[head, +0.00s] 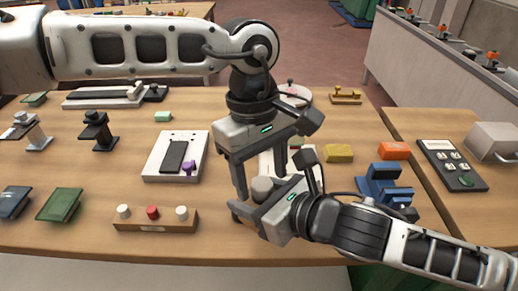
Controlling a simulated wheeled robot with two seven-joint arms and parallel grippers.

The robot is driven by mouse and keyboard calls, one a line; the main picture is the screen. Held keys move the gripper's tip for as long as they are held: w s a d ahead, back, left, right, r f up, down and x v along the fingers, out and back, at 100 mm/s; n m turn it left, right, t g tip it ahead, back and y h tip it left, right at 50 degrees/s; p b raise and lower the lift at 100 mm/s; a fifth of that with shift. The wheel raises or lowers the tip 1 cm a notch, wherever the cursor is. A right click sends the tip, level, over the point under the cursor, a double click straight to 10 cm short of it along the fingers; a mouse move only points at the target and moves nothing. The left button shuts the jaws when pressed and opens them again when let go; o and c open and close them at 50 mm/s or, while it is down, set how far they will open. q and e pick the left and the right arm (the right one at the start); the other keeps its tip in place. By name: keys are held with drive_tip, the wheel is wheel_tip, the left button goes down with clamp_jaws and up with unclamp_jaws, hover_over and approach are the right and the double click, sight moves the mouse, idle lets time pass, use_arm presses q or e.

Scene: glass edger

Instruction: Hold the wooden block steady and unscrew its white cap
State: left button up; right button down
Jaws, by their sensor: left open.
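The wooden block (157,226) lies at the table's front edge, left of my grippers. On top it has two white caps, the left one (123,211) and the right one (181,213), with a red cap (152,212) between them. My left gripper (272,178) points down over the table to the right of the block, open and apart from it. My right gripper (252,200) comes in from the right, below the left one, and is also apart from the block. Its fingers partly overlap the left gripper, so their opening is unclear.
A white tray (157,166) with a dark bar and purple piece lies behind the block. Green and dark pads (59,204) lie left. A yellow sponge (338,153), an orange box (394,150) and a blue fixture (382,186) stand right. Table around the block is clear.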

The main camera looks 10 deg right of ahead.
use_arm(q)
drive_tip(key=shift+f, duration=0.3)
drive_tip(key=c, duration=1.2)
drive_tip(key=shift+o, duration=0.2)
drive_tip(key=n, duration=0.4)
drive_tip(key=shift+t, duration=0.3)
drive_tip(key=n, duration=0.6)
drive_tip(key=shift+r+t+h, duration=0.1)
drive_tip(key=shift+t+h, duration=0.3)
drive_tip(key=o, duration=1.1)
drive_tip(key=shift+c, duration=0.2)
drive_tip(key=shift+s, duration=0.1)
drive_tip(key=shift+s, duration=0.15)
